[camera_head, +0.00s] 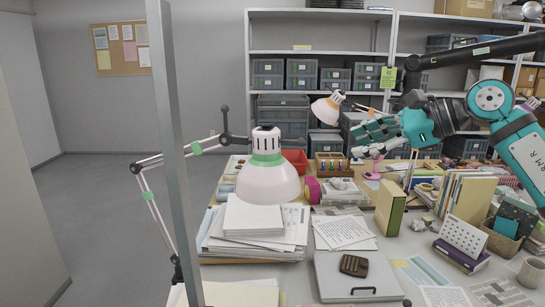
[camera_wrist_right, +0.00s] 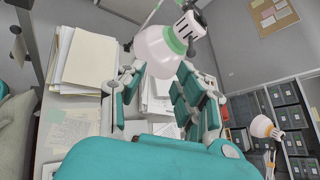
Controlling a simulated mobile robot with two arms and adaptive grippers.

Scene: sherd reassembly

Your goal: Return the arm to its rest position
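My right arm (camera_head: 525,150), teal and black, comes in from the right edge in the head view, raised above the cluttered table. Its gripper (camera_head: 358,140) points left, above the back part of the table and in front of the shelves. In the right wrist view the gripper (camera_wrist_right: 160,78) has its teal fingers spread apart. Nothing is held between them; a lamp and papers show beyond. My left gripper is not in the head view.
A pink-white desk lamp (camera_head: 268,183) stands over paper stacks (camera_head: 252,217); it also shows in the wrist view (camera_wrist_right: 160,50). A second lamp (camera_head: 327,110) is close to the gripper. A grey metal post (camera_head: 176,160) stands at left. Books (camera_head: 468,197) crowd the right.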

